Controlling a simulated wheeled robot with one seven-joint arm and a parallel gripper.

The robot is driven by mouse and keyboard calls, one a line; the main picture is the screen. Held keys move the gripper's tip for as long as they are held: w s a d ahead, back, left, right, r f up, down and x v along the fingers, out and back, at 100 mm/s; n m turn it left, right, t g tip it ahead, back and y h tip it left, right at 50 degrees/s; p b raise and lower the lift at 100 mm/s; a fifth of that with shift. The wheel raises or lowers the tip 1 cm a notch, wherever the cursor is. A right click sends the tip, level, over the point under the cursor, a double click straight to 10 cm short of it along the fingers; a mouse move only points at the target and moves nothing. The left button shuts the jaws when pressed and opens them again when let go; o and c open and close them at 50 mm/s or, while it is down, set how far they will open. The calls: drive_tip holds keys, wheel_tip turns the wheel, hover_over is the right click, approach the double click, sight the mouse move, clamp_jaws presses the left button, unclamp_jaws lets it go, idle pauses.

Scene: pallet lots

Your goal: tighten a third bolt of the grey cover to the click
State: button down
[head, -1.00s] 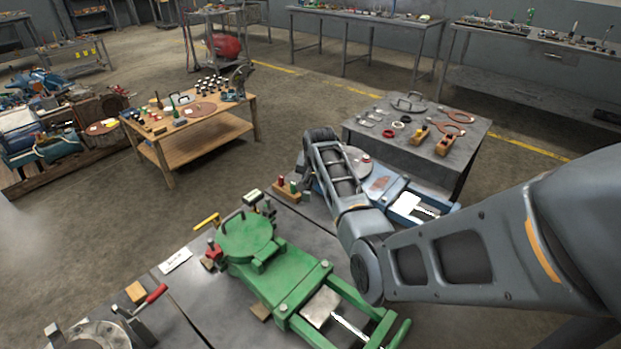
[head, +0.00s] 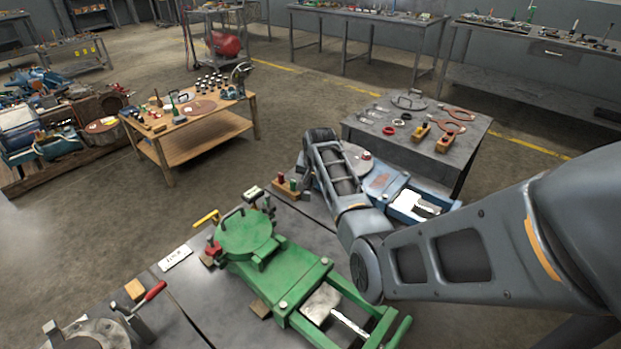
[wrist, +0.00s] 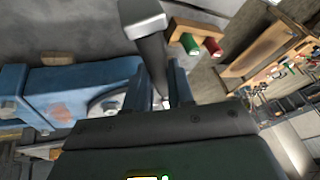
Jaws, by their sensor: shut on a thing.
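My gripper (wrist: 158,92) is shut on a dark bar-shaped tool (wrist: 152,58) with a light grey block end (wrist: 142,20). The blue machine (wrist: 55,92) lies left of the fingers in the wrist view. It also shows in the head view (head: 381,181), partly behind my arm. Part of a grey disc (wrist: 106,104) shows beside the left finger in the wrist view. I cannot make out the cover's bolts, nor whether the tool touches one. My arm hides the gripper in the head view.
A wooden block with a red and a green piece (head: 287,187) stands left of the blue machine. The green machine (head: 270,268) stands in front on the same bench. A grey table (head: 460,165) with rings and tools is behind. Open floor (head: 290,120) lies between the tables.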

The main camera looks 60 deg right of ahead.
drive_tip(key=shift+f+b, duration=0.3)
drive_tip(key=shift+f, duration=0.15)
drive_tip(key=shift+w, duration=0.2)
drive_tip(key=shift+w+a+m, duration=0.1)
drive_tip(key=shift+w+m, duration=0.2)
drive_tip(key=shift+w+a+m+b, duration=0.1)
drive_tip(key=shift+w+m+b, duration=0.2)
drive_tip(key=shift+w, duration=0.05)
drive_tip(key=shift+w+a+m+g+h+b, duration=0.15)
drive_tip(key=shift+w+m+g+h+b, duration=0.25)
drive_tip(key=shift+w+m+b, duration=0.65)
idle(0.6)
drive_tip(key=shift+w+n, duration=0.25)
drive_tip(key=shift+w, duration=0.05)
drive_tip(key=shift+w+b, duration=0.35)
drive_tip(key=shift+w+m+g+b, duration=0.5)
drive_tip(key=shift+w+m+b, duration=0.4)
drive_tip(key=shift+b, duration=0.1)
idle(0.3)
drive_tip(key=shift+w+d+m+g+b, duration=0.25)
drive_tip(key=shift+w+m+b, duration=0.45)
drive_tip(key=shift+b, duration=0.7)
drive_tip(key=shift+w+d+m+g+b, duration=0.1)
drive_tip(key=shift+w+m+g+b, duration=0.25)
drive_tip(key=shift+w+b, duration=0.85)
idle(0.5)
